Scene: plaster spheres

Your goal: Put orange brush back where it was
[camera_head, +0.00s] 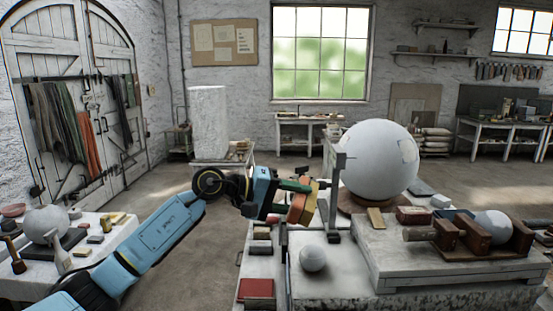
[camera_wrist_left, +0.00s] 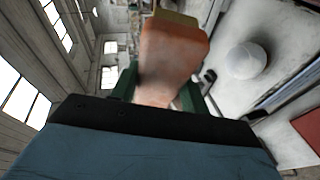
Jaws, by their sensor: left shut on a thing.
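My left gripper (camera_head: 292,196) is shut on the orange brush (camera_head: 302,207) and holds it raised above the left part of the work table (camera_head: 285,285). The brush has an orange body and a yellowish end. In the left wrist view, the brush (camera_wrist_left: 172,50) sits between the dark green fingers, with its yellowish end (camera_wrist_left: 176,18) pointing away from the wrist. Its lower part is hidden by the gripper body. My right gripper is not in view.
A metal upright stand (camera_head: 335,205) is close right of the brush, before a large white sphere (camera_head: 378,160). A small white sphere (camera_head: 312,258) lies below on a pale slab. A red box (camera_head: 257,289) and small blocks (camera_head: 261,247) line the table's left edge.

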